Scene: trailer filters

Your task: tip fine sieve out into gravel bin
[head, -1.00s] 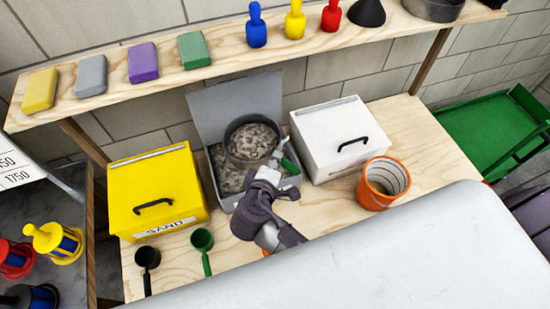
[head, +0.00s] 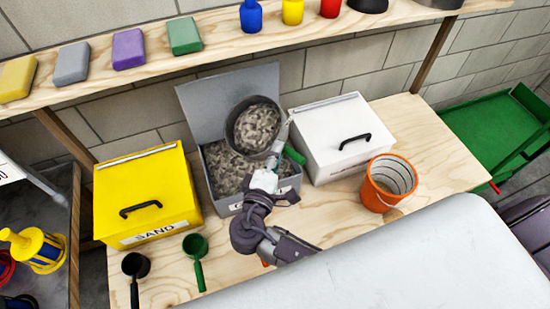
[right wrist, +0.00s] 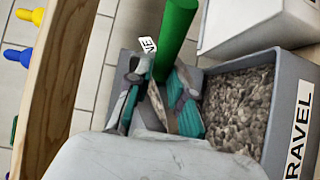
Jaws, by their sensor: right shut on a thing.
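The fine sieve (head: 234,128) is a dark round pan full of grey gravel, tilted above the back part of the gravel bin (head: 286,184). The bin is grey, its lid is up, and gravel lies inside. In the right wrist view the bin (right wrist: 286,62) stands at right with its label. My right gripper (head: 280,150) is shut on the sieve's green handle (head: 294,155), over the bin's right side. The handle (right wrist: 177,38) also rises from between the fingers in the right wrist view, where the pan is hidden. My left gripper is out of view.
A yellow sand bin (head: 145,198) stands left and a white closed bin (head: 330,150) right of the gravel bin. An orange bucket (head: 378,192) is at right. A black scoop (head: 136,265) and a green scoop (head: 195,245) lie in front. A shelf (head: 225,35) runs above.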

